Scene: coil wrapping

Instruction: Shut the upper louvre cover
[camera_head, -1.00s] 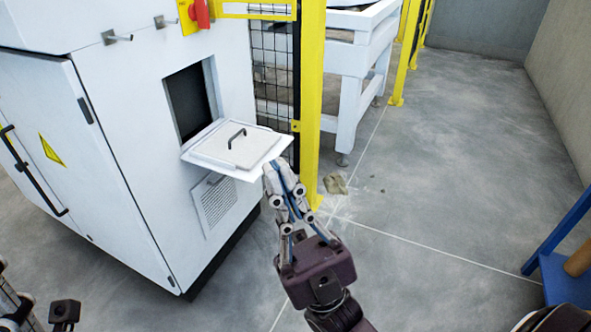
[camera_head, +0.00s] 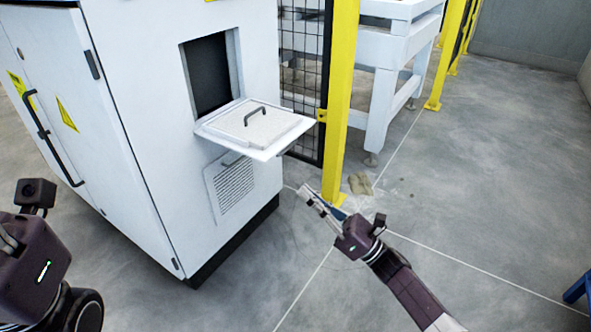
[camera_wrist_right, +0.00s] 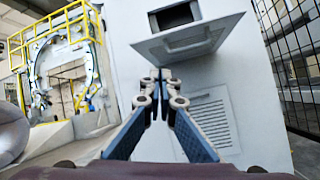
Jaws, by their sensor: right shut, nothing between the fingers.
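The upper louvre cover (camera_head: 256,127) is a white flap with a dark handle. It hangs open, sticking out about level from the lower edge of a dark opening (camera_head: 211,74) in the white cabinet. In the right wrist view the cover (camera_wrist_right: 184,44) shows from below, ahead of the fingers. My right gripper (camera_head: 306,191) is shut and empty, lower than the cover and to its right, apart from it. Its closed fingers (camera_wrist_right: 166,76) also show in the right wrist view. My left arm shows at the lower left; its fingers are out of view.
A lower louvre panel (camera_head: 232,186) sits flat on the cabinet below the flap. A yellow post (camera_head: 339,100) and black mesh fence stand right of the cabinet, with a white frame (camera_head: 385,100) behind. The floor at right is mostly clear.

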